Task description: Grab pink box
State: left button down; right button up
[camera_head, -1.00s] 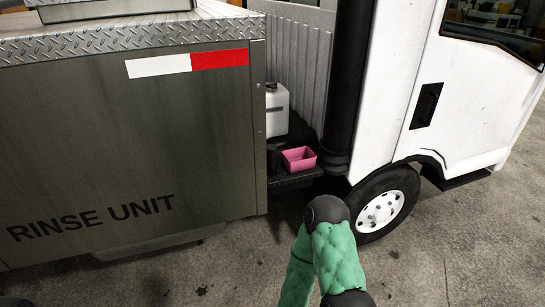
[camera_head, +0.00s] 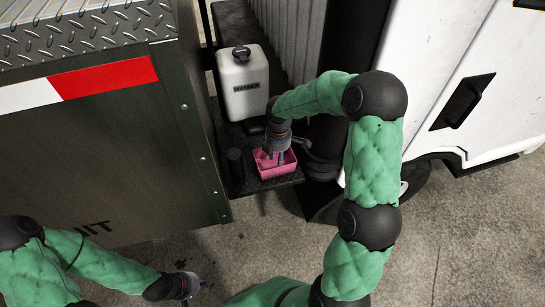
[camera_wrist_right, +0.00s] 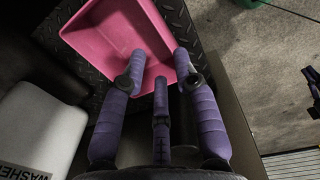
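The pink box (camera_head: 279,173) is a small open-topped bin on a dark step plate between the rinse unit and the truck cab. It also fills the upper middle of the right wrist view (camera_wrist_right: 108,30). My right gripper (camera_head: 274,157) is over the box, pointing down. In the right wrist view its purple fingers (camera_wrist_right: 160,60) are spread apart, with the tips over or at the box's near side. Whether they touch it is unclear. My left gripper (camera_head: 197,284) is low at the left, away from the box; its fingers are small and hard to read.
A white washer jug (camera_head: 243,85) stands just behind the box on the step plate (camera_head: 240,182). The metal rinse unit (camera_head: 130,155) is close on the left. A dark vertical pipe (camera_head: 350,50) and the white cab (camera_head: 440,70) are on the right. Concrete floor lies in front.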

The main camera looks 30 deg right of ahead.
send_over(276, 176)
notch_tip(276, 176, down, 5)
jog(key=shift+r+b, duration=0.15)
jog(key=shift+b, duration=0.15)
jog(key=shift+d+f, duration=0.15)
jog(key=shift+f, duration=0.3)
notch_tip(276, 176, down, 5)
jog(key=shift+r+b, duration=0.2)
jog(key=shift+b, duration=0.15)
jog(key=shift+r, duration=0.1)
grip_shut()
